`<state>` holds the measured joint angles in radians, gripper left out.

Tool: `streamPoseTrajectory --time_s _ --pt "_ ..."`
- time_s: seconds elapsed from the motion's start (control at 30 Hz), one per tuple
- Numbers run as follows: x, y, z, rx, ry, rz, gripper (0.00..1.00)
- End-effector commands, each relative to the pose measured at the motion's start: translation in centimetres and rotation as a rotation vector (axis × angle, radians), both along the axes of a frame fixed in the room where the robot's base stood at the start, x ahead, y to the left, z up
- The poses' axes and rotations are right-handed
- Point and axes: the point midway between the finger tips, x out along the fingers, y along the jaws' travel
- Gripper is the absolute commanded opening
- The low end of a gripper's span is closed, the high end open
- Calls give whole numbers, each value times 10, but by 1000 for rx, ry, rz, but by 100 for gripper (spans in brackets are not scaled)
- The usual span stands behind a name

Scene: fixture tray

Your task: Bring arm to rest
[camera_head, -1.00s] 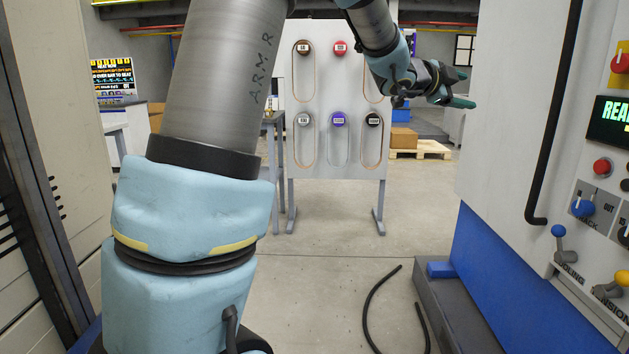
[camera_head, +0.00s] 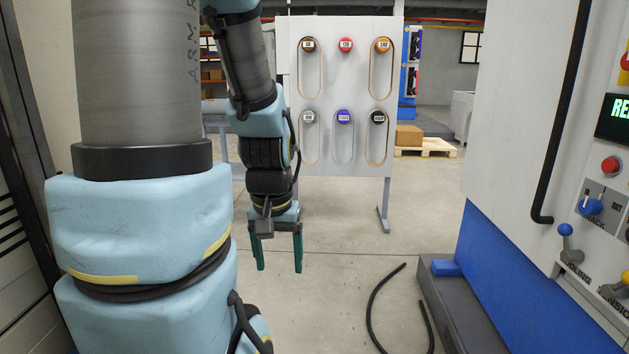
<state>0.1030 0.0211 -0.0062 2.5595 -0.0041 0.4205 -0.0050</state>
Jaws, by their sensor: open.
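My gripper (camera_head: 279,262) hangs pointing down in the middle of the head view, left of centre. Its two dark green fingers are spread apart with nothing between them. Bare concrete floor shows behind and below the fingertips. My arm reaches down to it from the top of the picture, beside the large grey and light blue arm link that fills the left side.
A white panel (camera_head: 346,85) with looped tracks and several coloured round knobs stands behind the gripper. A grey and blue machine (camera_head: 520,130) with levers is at the right. A black hose (camera_head: 373,300) lies on the floor (camera_head: 330,320). A pallet (camera_head: 427,148) bears a box.

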Motion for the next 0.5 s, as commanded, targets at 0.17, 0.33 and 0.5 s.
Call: streamPoseTrajectory --time_s 0.17,0.33,0.5 --pt "-2 0 43 -1 5 5 77" --pt "-1 0 81 -1 4 3 77" --pt "-1 0 114 -1 3 2 77"
